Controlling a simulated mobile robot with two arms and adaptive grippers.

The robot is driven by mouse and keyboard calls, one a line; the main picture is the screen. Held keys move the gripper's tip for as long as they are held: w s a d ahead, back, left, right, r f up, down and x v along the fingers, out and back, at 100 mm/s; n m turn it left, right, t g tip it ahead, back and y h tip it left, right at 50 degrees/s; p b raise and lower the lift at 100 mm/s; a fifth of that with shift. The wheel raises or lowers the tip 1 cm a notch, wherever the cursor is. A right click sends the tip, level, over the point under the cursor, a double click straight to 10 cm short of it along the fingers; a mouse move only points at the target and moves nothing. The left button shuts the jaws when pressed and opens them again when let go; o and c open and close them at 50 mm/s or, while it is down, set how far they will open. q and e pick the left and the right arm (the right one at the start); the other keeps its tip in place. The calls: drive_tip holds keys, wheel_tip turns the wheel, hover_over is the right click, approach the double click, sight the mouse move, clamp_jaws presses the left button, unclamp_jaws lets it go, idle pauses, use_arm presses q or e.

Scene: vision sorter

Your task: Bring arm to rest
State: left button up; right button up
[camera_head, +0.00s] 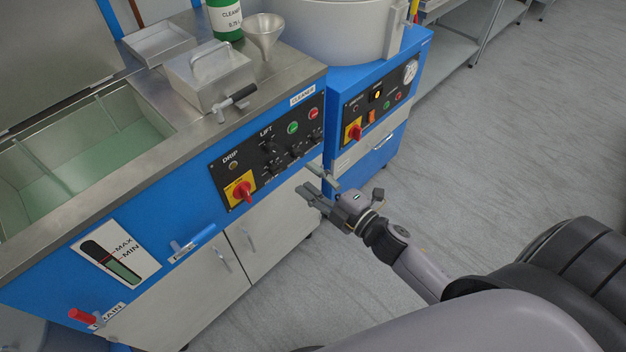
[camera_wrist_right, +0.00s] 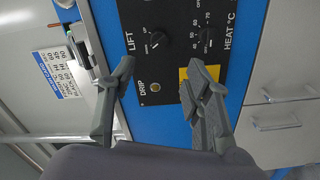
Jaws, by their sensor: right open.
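My right gripper (camera_head: 316,184) is in front of the blue cleaner's control panel (camera_head: 262,155), near its lower right. Its two fingers are apart with nothing between them. In the right wrist view the open gripper (camera_wrist_right: 160,85) faces the panel, with the DRIP lamp (camera_wrist_right: 155,87) and the LIFT knob (camera_wrist_right: 157,39) showing between and beyond the fingers. My right arm (camera_head: 420,270) reaches in from the lower right of the head view. My left gripper is not in view.
The cleaner's tank (camera_head: 75,150) with green liquid is at the left. A metal box (camera_head: 208,80), a funnel (camera_head: 264,32) and a green CLEANER container (camera_head: 225,18) stand on top. A second blue machine (camera_head: 375,100) stands behind. Grey floor (camera_head: 500,150) is clear at right.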

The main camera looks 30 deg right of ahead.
idle(0.5)
drive_tip(key=s+d+f+m+g+h+p, duration=0.1)
drive_tip(key=s+d+f+m+g+h, duration=0.2)
drive_tip(key=f, duration=0.7)
drive_tip(key=s+f+m+g+h, duration=0.1)
drive_tip(key=s+f+m+g, duration=0.2)
drive_tip(key=f, duration=0.6)
drive_tip(key=s+d+f+m+g+h+p, duration=0.1)
drive_tip(key=s+d+f+m, duration=0.3)
drive_tip(key=f, duration=0.6)
drive_tip(key=s+a+f+m+g, duration=0.1)
drive_tip(key=s+f, duration=0.4)
drive_tip(key=s, duration=0.5)
drive_tip(key=s+a+f+m+g, duration=0.2)
drive_tip(key=s+f+g, duration=0.3)
drive_tip(key=s, duration=0.5)
drive_tip(key=s+a+f+m+g+h+p, duration=0.1)
drive_tip(key=s+f+m+g, duration=0.1)
drive_tip(key=s+f, duration=0.4)
drive_tip(key=s+g, duration=0.1)
drive_tip(key=s, duration=0.3)
drive_tip(key=shift+a+m, duration=0.2)
drive_tip(key=shift+m, duration=0.2)
drive_tip(key=shift+s+a, duration=0.1)
